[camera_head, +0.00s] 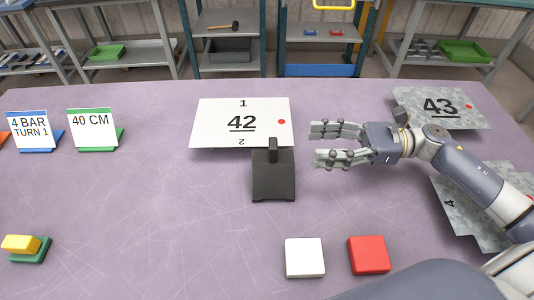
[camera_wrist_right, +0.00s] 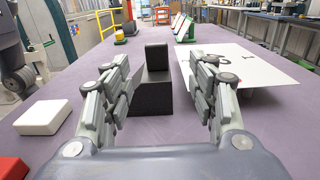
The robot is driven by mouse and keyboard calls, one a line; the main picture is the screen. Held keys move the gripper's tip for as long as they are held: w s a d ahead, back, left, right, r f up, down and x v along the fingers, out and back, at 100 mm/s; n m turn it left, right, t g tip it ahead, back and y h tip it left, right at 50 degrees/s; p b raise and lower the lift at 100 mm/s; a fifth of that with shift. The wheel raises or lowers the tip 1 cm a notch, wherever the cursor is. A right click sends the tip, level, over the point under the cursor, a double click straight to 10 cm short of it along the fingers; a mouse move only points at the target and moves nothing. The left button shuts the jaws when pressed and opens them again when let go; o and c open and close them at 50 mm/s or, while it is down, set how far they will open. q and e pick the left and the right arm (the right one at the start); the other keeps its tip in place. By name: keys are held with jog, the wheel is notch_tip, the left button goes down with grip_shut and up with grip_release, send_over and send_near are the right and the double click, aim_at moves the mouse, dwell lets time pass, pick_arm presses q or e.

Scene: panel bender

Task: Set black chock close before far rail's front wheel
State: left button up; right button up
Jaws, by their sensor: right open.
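A black block with an upright handle, the black chock (camera_head: 273,182), stands upright on the purple table at the front edge of the white panel marked 42 (camera_head: 215,125). My right gripper (camera_head: 318,145) is open and empty, to the right of the chock and apart from it, its fingers pointing left toward it. In the right wrist view the chock (camera_wrist_right: 152,95) shows between the two open fingers, beyond their tips. I see no rail or wheel by that name. My left gripper is not in view.
A white block (camera_head: 304,257) and a red block (camera_head: 368,255) lie at the front. A grey panel marked 43 (camera_head: 470,118) is at the right. Sign cards (camera_head: 93,128) and a yellow-green block (camera_head: 24,246) are at the left. The table's left middle is clear.

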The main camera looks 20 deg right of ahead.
aim_at(273, 143)
jog(key=x, duration=0.1)
jog(key=p+x, duration=0.1)
jog(key=x, duration=0.2)
jog(key=shift+s+a+r, duration=0.15)
jog(key=shift+a+r, duration=0.15)
jog(key=shift+r, duration=0.05)
jog(key=shift+a+f+p, duration=0.1)
jog(key=shift+a+p, duration=0.2)
jog(key=shift+a, duration=0.25)
jog(key=shift+w+a+p, duration=0.3)
jog(key=shift+p, duration=0.05)
jog(key=a, duration=0.1)
jog(key=a+p, duration=0.1)
jog(key=a+r+p, duration=0.1)
jog(key=shift+w+a, duration=0.15)
jog(key=shift+w, duration=0.2)
jog(key=shift+w+a+f, duration=0.2)
jog(key=shift+a, duration=0.3)
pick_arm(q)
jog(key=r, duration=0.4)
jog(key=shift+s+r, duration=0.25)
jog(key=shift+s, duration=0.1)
pick_arm(e)
grip_shut()
